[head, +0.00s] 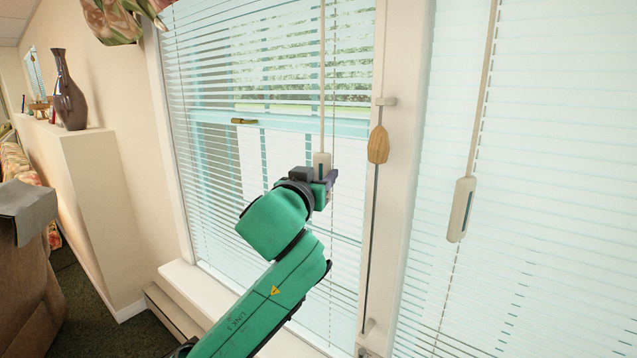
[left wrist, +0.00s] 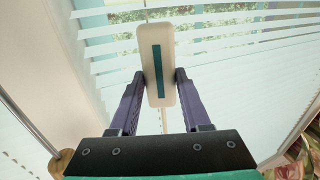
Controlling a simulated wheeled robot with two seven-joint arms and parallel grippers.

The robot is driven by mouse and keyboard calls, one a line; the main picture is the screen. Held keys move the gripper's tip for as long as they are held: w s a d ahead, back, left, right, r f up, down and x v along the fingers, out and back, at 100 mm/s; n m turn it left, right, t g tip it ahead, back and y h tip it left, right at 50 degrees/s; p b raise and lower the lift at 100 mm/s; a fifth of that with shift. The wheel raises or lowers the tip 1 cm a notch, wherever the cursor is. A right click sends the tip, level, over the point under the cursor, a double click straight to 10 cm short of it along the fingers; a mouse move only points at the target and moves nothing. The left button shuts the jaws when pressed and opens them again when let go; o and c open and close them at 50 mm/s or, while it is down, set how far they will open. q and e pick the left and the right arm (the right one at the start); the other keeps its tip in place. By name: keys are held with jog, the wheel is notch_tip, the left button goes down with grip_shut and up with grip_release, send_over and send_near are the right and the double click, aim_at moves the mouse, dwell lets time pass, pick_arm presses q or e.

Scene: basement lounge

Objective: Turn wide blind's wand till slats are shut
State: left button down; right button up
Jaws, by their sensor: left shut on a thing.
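The blind on the left (head: 210,90) has slats with gaps between them, and greenery and the window frame show through. My left gripper (head: 322,185) is shut on this grip, with one purple finger on each side in the left wrist view (left wrist: 158,80). A second blind (head: 560,120) on the right looks whiter and more closed, and its wand grip (head: 461,208) hangs free. I cannot tell which blind is the wide one. My right gripper is out of view.
A post (head: 400,160) stands between the blinds, with a cord and a wooden tassel (head: 378,145) close to the right of my gripper. A window sill (head: 195,285) runs below. A dark vase (head: 68,90) stands on a ledge at the left.

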pick_arm(q)
jog(key=n+y, duration=0.1)
jog(key=y, duration=0.1)
jog(key=n+y, duration=0.2)
jog(key=y, duration=0.1)
jog(key=shift+d+n+t+y+b, duration=0.3)
jog(key=shift+d+t+b, duration=0.05)
jog(key=shift+t+b, duration=0.05)
jog(key=shift+d+n+g+y, duration=0.1)
jog(key=shift+n+g+y, duration=0.1)
jog(key=shift+n+y, duration=0.9)
jog(key=shift+d+n+g+y, duration=0.15)
jog(key=shift+n+y, duration=0.45)
jog(key=shift+y, duration=0.9)
jog(key=shift+a, duration=0.1)
jog(key=shift+c, duration=1.8)
grip_release()
jog(key=shift+r, duration=0.1)
